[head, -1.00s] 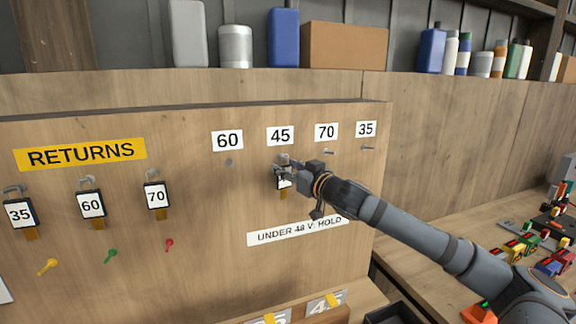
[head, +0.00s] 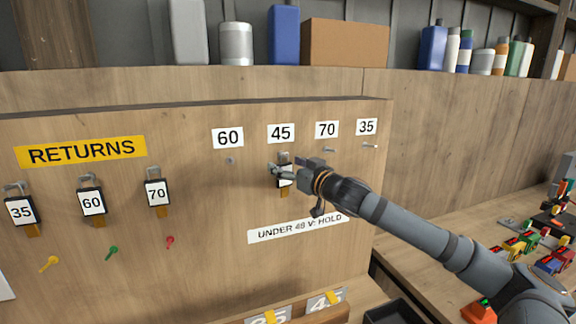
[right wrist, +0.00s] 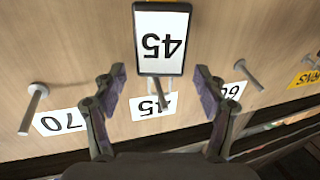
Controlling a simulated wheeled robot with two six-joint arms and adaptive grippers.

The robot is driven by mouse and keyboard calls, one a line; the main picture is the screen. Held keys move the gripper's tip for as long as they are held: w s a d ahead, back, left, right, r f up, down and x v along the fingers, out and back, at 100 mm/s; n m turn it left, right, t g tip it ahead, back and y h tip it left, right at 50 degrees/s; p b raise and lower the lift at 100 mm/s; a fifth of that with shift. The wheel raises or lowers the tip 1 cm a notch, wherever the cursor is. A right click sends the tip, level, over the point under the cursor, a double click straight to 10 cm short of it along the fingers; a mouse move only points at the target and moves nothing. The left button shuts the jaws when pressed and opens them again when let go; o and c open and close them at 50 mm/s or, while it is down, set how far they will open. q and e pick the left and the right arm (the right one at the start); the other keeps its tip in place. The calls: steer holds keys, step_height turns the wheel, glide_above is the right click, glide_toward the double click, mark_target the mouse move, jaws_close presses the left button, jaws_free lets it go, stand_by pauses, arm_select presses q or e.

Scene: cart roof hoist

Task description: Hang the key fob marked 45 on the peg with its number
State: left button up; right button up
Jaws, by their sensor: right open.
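The key fob marked 45 (head: 285,182) hangs at the peg under the 45 label (head: 281,133). In the right wrist view, which is upside down, the fob (right wrist: 162,38) shows its number clearly. The 45 peg (right wrist: 160,92) sticks out at the fob's top end; the loop over it is hard to make out. My right gripper (right wrist: 158,92) is open, its two fingers apart on either side of the peg and clear of the fob. In the head view the right gripper (head: 286,166) partly covers the fob. My left gripper is not in view.
Fobs 35 (head: 21,211), 60 (head: 92,202) and 70 (head: 157,193) hang under the RETURNS sign (head: 80,151). The 60 peg (head: 230,160), 70 peg (head: 328,150) and 35 peg (head: 369,146) are bare. A hold sign (head: 298,229) is below.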

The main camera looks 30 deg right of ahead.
step_height(320, 180, up, 10)
steer(key=shift+r, duration=0.1)
stand_by(0.4)
